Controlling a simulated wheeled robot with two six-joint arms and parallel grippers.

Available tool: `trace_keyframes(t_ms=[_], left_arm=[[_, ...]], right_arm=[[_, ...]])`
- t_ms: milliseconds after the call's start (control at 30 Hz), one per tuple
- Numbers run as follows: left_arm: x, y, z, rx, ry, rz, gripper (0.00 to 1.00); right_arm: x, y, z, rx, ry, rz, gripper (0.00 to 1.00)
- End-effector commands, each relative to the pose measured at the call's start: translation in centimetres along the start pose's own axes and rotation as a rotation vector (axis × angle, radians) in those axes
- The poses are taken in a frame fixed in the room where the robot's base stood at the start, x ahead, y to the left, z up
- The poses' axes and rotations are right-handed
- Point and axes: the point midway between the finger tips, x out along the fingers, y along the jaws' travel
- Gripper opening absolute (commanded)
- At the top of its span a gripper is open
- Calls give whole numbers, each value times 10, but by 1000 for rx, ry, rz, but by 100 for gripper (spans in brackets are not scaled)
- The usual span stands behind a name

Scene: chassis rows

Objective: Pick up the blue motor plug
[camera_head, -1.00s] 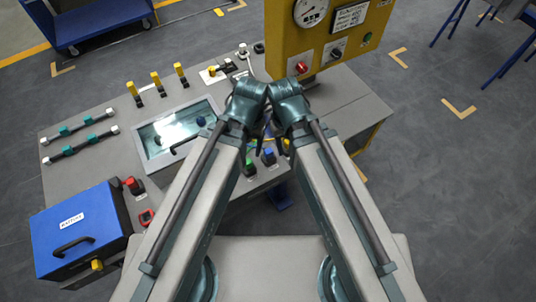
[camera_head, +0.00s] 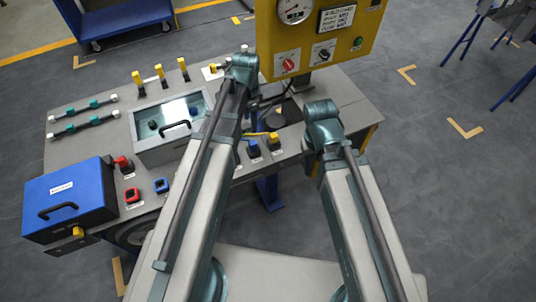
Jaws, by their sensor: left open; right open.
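The blue motor plug (camera_head: 253,149) stands on the front edge of the bench, just right of my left arm. A yellow plug (camera_head: 274,140) stands close to its right. My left gripper (camera_head: 244,124) is mostly hidden by its own arm, above and left of the blue plug in the picture. My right gripper (camera_head: 309,162) shows only as a dark part below its wrist, to the right of the plugs. Both are open, though their fingers are hard to make out. No contact with the blue plug can be seen.
A yellow panel (camera_head: 340,49) with a gauge and knobs rises at the back. A blue box (camera_head: 70,197) and a glass-topped case (camera_head: 168,130) stand on the left. Several yellow-topped plugs (camera_head: 160,75) line the back. The bench (camera_head: 345,93) is clear at right.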

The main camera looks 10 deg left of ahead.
Motion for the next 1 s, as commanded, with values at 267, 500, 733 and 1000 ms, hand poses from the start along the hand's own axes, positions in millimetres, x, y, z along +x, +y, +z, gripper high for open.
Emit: trace_keyframes(t_ms=[267, 500, 733, 1000], left_arm=[[3, -5, 1, 21, 3, 0, 65], [26, -4, 1, 20, 3, 0, 65], [59, -4, 1, 20, 3, 0, 65], [87, -4, 1, 19, 3, 0, 65]], right_arm=[[3, 0, -1, 0, 0, 0, 50], [26, -3, -2, 0, 0, 0, 50], [58, -6, -4, -1, 0, 0, 50], [87, -8, -5, -1, 0, 0, 50]])
